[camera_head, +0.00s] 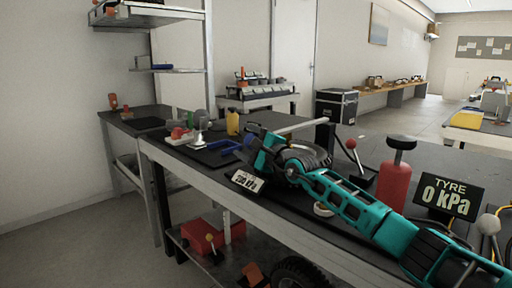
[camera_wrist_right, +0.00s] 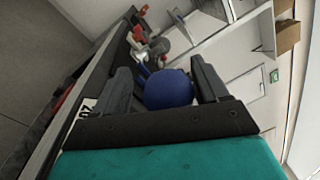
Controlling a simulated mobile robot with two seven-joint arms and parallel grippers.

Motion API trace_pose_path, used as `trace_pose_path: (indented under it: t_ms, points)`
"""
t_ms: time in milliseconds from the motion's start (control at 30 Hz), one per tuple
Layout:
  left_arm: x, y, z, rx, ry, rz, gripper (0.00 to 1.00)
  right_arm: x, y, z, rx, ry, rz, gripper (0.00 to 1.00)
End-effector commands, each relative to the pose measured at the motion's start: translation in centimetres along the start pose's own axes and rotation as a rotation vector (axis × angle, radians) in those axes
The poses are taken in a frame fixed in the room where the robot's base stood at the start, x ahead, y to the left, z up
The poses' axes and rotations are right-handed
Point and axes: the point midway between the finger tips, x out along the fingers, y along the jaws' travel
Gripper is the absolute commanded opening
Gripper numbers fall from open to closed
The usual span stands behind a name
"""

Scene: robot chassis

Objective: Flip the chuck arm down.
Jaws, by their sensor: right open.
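A pale rod (camera_head: 303,126), which looks like the chuck arm, slants up over a black tyre (camera_head: 322,155) lying on the bench, beside a dark post (camera_head: 325,138). My teal right arm reaches in from the lower right. My right gripper (camera_head: 262,150) is at the rod's left end, above the bench. In the wrist view the right gripper (camera_wrist_right: 165,88) is open, with a blue ball knob (camera_wrist_right: 169,89) between its fingers. I cannot tell whether the fingers touch it. The gripper hides this knob in the head view. My left gripper is out of view.
Red bins (camera_head: 215,233) sit below.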

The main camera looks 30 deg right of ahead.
Motion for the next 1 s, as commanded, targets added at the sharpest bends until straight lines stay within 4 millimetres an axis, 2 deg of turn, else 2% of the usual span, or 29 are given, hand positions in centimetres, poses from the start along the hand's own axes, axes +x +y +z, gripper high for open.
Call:
trace_pose_path:
  t_ms: [167, 433, 800, 1000]
  points:
    - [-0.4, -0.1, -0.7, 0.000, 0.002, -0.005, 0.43, -1.4, -0.1, 0.0, 0.002, 0.001, 0.003, 0.73]
    - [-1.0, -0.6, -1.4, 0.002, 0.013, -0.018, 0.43, -5.0, -0.1, 0.1, 0.000, 0.001, 0.004, 0.73]
    - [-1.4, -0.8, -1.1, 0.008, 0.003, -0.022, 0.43, -10.3, 0.1, 0.1, 0.000, 0.001, 0.006, 0.73]
    - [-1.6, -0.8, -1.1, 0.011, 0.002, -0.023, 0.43, -12.1, 0.2, 0.0, 0.000, 0.000, 0.006, 0.73]
